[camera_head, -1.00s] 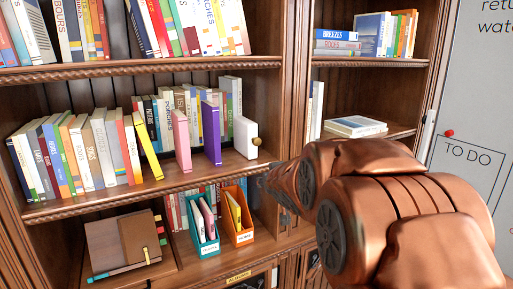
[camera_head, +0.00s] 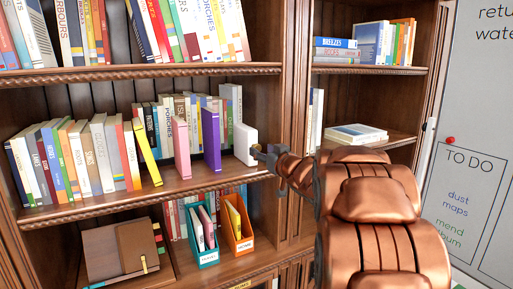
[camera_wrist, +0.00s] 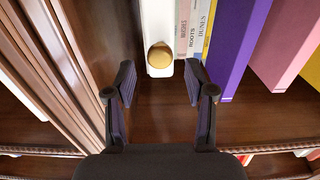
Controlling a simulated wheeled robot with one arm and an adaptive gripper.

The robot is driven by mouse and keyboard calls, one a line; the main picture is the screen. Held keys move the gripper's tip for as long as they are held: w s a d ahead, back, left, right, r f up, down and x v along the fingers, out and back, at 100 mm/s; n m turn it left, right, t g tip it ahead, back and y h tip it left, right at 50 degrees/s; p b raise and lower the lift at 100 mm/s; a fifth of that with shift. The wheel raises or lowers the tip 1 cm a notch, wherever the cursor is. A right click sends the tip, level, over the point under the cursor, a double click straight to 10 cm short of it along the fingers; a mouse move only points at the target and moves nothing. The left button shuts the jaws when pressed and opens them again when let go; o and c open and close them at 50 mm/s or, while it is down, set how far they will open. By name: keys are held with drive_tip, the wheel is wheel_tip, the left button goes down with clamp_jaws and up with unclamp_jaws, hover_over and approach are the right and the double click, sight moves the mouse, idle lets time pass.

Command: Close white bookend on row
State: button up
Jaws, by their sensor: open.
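The white bookend (camera_head: 245,143) stands upright at the right end of the middle shelf, with a brass knob (camera_wrist: 160,56) on its front side. The row (camera_head: 75,158) of books stands on the left of the same shelf and ends in a leaning yellow book (camera_head: 147,152). A pink book (camera_head: 181,150) and a purple book (camera_head: 211,139) stand apart between the row and the bookend. My gripper (camera_wrist: 159,82) is open and empty, with its fingertips either side of the knob and slightly short of it. Contact cannot be told.
A wooden upright (camera_wrist: 85,55) stands close beside my gripper in the wrist view. More books stand behind, at the back of the shelf. A teal file box (camera_head: 206,257) and an orange file box (camera_head: 237,245) stand on the shelf below. Bare shelf lies before the bookend.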

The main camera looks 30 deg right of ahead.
sight(258, 148)
drive_tip(key=w, duration=0.3)
drive_tip(key=shift+d, duration=0.15)
drive_tip(key=shift+w+p, duration=0.35)
drive_tip(key=shift+w, duration=0.35)
clamp_jaws()
